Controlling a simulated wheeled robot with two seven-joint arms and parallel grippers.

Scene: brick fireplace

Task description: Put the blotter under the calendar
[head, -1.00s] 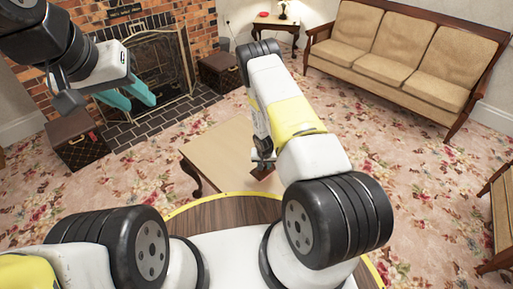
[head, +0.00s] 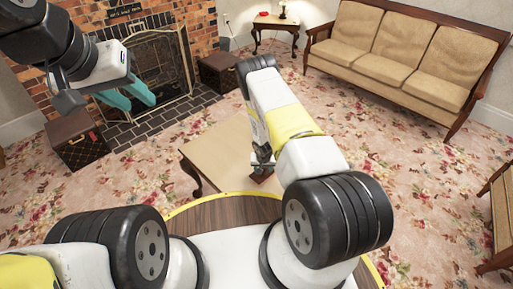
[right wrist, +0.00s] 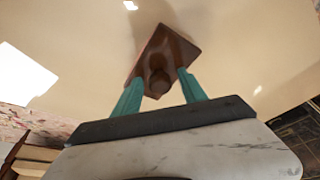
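The blotter (right wrist: 178,50) is a dark reddish-brown plate with a round knob, seen in the right wrist view over the pale table top. It also shows in the head view (head: 262,178), small and partly behind my right arm. My right gripper (right wrist: 161,76) has its teal fingers apart on either side of the knob; I see no clear contact. In the head view my right gripper (head: 262,162) is mostly hidden by its own arm. My left gripper (head: 131,99) is open and empty before the fireplace. I cannot make out a calendar in either view.
The low wooden table (head: 215,155) stands in front of me, its left part bare. A beige sofa (head: 405,50) is at the back right. Brown boxes (head: 75,138) flank the fireplace (head: 150,65). A side table (head: 277,22) carries a lamp and a small red object.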

